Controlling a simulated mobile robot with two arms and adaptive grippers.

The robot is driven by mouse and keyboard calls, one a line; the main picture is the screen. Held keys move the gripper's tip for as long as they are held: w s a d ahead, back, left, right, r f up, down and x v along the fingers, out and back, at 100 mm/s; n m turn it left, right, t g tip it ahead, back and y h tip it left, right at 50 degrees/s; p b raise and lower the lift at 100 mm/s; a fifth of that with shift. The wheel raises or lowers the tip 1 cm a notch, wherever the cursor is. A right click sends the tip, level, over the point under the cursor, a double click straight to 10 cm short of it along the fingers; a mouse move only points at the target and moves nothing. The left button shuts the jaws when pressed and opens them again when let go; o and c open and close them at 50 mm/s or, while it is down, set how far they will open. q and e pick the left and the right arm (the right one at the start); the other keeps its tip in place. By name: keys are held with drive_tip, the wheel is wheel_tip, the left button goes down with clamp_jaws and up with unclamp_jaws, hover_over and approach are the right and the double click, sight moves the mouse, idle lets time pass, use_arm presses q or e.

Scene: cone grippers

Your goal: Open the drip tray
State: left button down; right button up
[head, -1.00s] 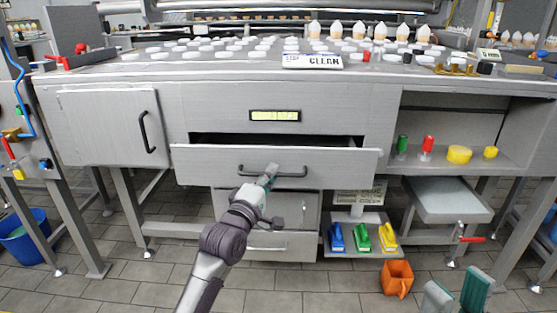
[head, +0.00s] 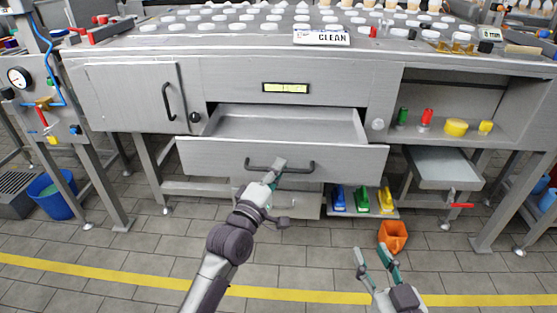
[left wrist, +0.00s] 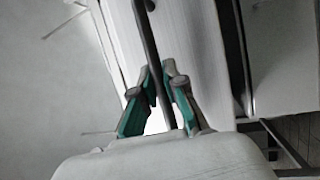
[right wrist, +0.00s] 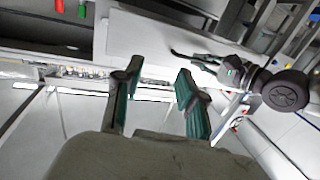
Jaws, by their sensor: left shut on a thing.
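The drip tray (head: 290,160) is a wide grey metal drawer in the middle of the machine front, pulled well out with its bare inside showing. A dark bar handle (head: 298,168) crosses its front panel. My left gripper (head: 277,168) is at the handle's middle. In the left wrist view, the fingers of my left gripper (left wrist: 159,82) are closed on the dark handle bar (left wrist: 150,50). My right gripper (head: 374,258) is low at the right, away from the drawer. In the right wrist view, my right gripper (right wrist: 160,75) has its fingers apart with nothing between them.
A cupboard door (head: 130,97) is at the left. An orange bin (head: 393,236) stands on the floor near my right gripper. Blue, green and yellow scoops (head: 362,200) sit on a low shelf below the drawer.

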use_arm(q)
drive_tip(key=shift+s, duration=0.6)
use_arm(e)
drive_tip(key=f, duration=0.1)
drive_tip(key=s+f+g, duration=0.1)
drive_tip(key=g, duration=0.1)
drive_tip(key=shift+s+d+f+h, duration=0.15)
drive_tip(key=shift+d+f+h, duration=0.15)
drive_tip(key=shift+f, duration=0.1)
use_arm(q)
drive_tip(key=c, duration=1.2)
unclamp_jaws()
drive_tip(key=v, duration=1.2)
drive_tip(key=shift+f, duration=0.1)
